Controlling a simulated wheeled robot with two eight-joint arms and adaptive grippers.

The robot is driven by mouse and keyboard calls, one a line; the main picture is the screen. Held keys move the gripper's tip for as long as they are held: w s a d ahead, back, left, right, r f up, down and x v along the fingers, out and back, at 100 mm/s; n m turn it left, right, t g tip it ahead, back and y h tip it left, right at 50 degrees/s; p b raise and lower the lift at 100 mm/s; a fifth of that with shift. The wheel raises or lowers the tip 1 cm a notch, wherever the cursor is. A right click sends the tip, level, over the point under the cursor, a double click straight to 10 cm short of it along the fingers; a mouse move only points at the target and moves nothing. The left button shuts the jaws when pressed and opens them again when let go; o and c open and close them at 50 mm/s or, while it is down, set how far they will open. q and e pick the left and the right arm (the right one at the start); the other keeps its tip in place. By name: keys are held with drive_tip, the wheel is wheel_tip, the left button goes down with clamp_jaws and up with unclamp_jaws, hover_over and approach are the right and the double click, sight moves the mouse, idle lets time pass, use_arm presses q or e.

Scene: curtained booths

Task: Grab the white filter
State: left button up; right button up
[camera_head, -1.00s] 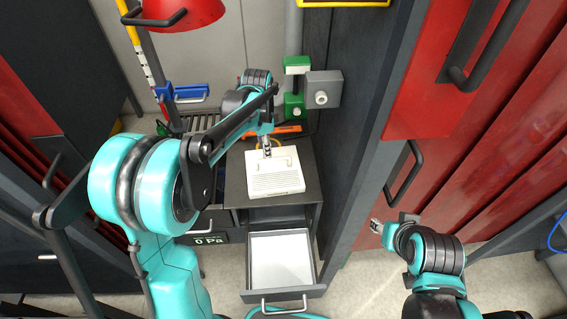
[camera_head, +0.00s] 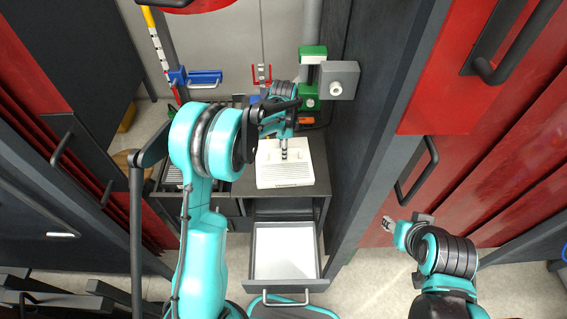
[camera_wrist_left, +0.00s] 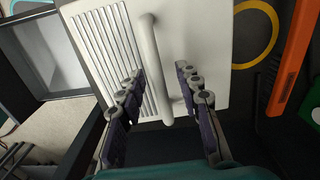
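The white filter (camera_head: 303,170) lies flat on top of the dark drawer cabinet in the head view. It is a pale square block with a slatted part and a bar handle. The left wrist view shows its slatted face (camera_wrist_left: 98,38) and the white handle (camera_wrist_left: 153,65) close up. My left gripper (camera_head: 284,154) is over the filter. In the wrist view its two fingers (camera_wrist_left: 160,82) are apart, one on each side of the handle, with gaps between. My right gripper (camera_head: 388,224) is at the right, far from the filter, in front of the red panels; its fingers are too small to read.
The cabinet (camera_head: 322,187) has an open, empty drawer (camera_head: 285,250) below its top. A grey box with a white knob (camera_head: 341,93) and green blocks (camera_head: 312,55) stand behind right. Dark panels rise close on the right. An orange object (camera_wrist_left: 291,55) lies beside the filter.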

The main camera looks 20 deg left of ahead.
use_arm(q)
drive_tip(key=shift+r, duration=0.1)
clamp_jaws()
